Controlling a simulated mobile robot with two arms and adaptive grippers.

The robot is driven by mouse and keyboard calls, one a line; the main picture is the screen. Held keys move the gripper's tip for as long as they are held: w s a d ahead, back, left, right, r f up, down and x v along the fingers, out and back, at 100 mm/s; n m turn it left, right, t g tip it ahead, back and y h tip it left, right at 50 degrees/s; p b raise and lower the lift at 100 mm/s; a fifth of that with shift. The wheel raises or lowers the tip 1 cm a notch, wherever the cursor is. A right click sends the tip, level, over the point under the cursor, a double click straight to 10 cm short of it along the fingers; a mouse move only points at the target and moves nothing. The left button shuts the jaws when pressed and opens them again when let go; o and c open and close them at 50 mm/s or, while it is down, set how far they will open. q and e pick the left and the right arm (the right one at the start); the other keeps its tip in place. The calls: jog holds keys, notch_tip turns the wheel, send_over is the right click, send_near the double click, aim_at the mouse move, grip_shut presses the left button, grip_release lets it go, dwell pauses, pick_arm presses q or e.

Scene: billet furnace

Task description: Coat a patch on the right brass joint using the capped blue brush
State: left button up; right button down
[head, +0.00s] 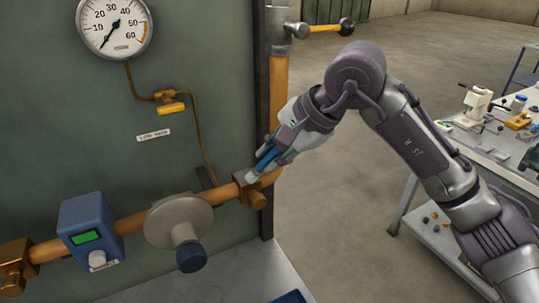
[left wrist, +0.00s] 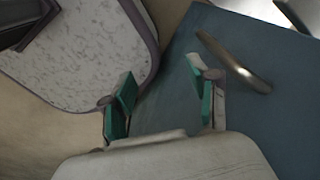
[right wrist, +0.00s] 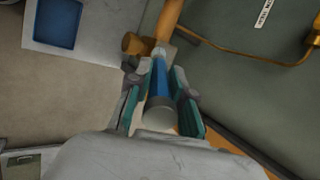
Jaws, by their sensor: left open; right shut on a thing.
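The right brass joint (head: 254,194) sits on the copper pipe at the right end of the panel; it also shows in the right wrist view (right wrist: 133,44). My right gripper (head: 272,158) is shut on the blue brush (right wrist: 158,78), its teal fingers on either side of the handle. The brush (head: 264,161) slants down and left, its pale tip at the joint. Whether the tip touches, and whether a cap is on it, I cannot tell. Any coated patch is hidden. My left gripper (left wrist: 162,88) is open and empty, away from the joint.
A blue box with a green display (head: 91,229) and a grey round valve (head: 180,222) sit on the pipe left of the joint. A pressure gauge (head: 114,25) is above. A cluttered workbench (head: 499,145) stands at right. The floor between is clear.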

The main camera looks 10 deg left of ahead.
jog(key=shift+f, duration=0.15)
jog(key=shift+w+a, duration=0.3)
jog(key=shift+w, duration=0.15)
jog(key=shift+w+a, duration=0.45)
jog(key=shift+w, duration=0.2)
jog(key=shift+w+a, duration=0.4)
jog(key=shift+w, duration=0.2)
jog(key=shift+r+p, duration=1.55)
jog(key=shift+r, duration=1.45)
